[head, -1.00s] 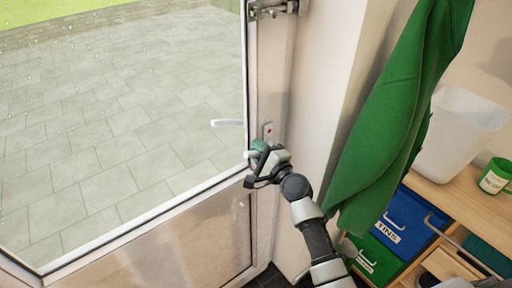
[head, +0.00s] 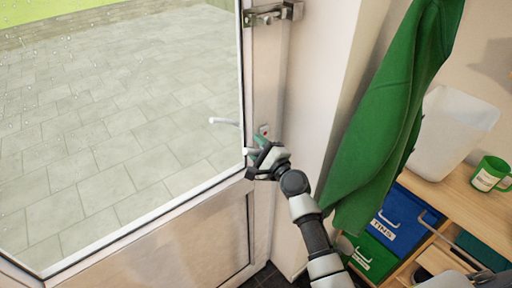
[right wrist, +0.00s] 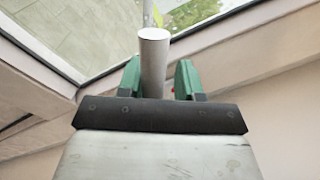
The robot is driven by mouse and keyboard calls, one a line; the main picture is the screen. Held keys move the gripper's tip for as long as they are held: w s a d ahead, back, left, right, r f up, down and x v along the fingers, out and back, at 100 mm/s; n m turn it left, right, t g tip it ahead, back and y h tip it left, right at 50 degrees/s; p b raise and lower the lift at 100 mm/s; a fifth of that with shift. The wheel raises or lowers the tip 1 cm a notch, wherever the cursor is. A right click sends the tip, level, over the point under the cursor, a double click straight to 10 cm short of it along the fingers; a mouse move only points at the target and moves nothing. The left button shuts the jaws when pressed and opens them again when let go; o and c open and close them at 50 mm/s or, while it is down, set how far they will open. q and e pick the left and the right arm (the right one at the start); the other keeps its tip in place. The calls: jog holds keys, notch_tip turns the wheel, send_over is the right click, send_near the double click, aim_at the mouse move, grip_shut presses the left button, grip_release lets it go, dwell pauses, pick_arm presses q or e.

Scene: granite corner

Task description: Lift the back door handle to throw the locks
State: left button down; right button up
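The back door (head: 170,235) has a large glass pane and a pale frame, and it looks shut. In the right wrist view, its grey round-bar handle (right wrist: 153,65) stands between the green finger pads of my right gripper (right wrist: 158,80). A narrow gap shows at the right pad, so the gripper looks open around the bar; the bar's lower part is hidden behind the gripper. In the head view, my right gripper (head: 262,160) is at the door's edge and covers most of the inside handle. My left gripper is not in view.
A metal latch (head: 272,13) sits higher on the door edge. An outside lever (head: 224,121) shows through the glass. A green cloth (head: 385,130) hangs right of my arm. A white bin (head: 450,135) and green mug (head: 490,173) stand on a wooden unit with a blue drawer (head: 400,218).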

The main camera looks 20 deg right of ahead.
jog(key=shift+o, duration=0.8)
jog(key=shift+f, duration=0.1)
jog(key=b+v, duration=0.2)
jog(key=v, duration=0.9)
